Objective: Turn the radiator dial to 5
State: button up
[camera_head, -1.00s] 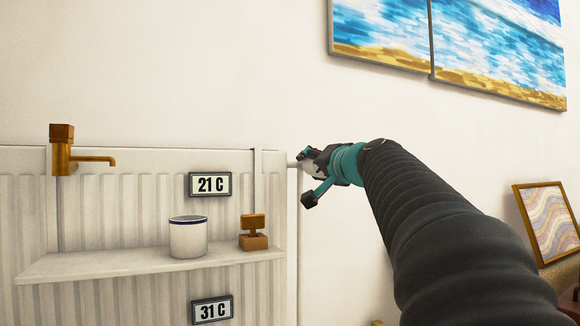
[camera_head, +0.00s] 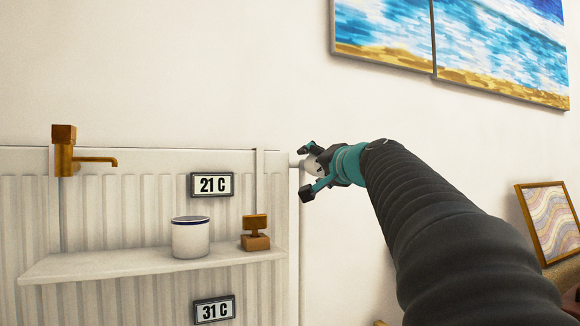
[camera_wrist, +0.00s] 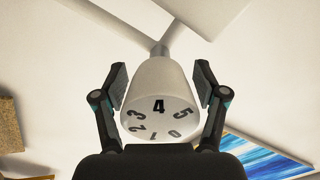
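The radiator dial (camera_wrist: 159,85) is a white knob with black numbers around its face, in the middle of the wrist view. The 4 is at the top centre, the 5 to its right, the 3 to its left. In the head view the dial (camera_head: 309,165) is partly hidden by my gripper (camera_head: 307,171), at the radiator's upper right end. My gripper (camera_wrist: 162,86) has one finger on each side of the dial. Gaps show between the fingers and the knob, so it is open around the dial.
The white radiator (camera_head: 120,215) carries a shelf (camera_head: 90,265) with a mug (camera_head: 190,237) and a small wooden object (camera_head: 255,233). A brass tap (camera_head: 66,150) is at its left. Framed prints (camera_head: 500,45) hang above my arm. The wall above the radiator is clear.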

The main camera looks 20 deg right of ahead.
jog(key=shift+s, duration=0.1)
jog(key=s, duration=1.2)
jog(key=shift+d, duration=0.2)
jog(key=shift+w, duration=0.1)
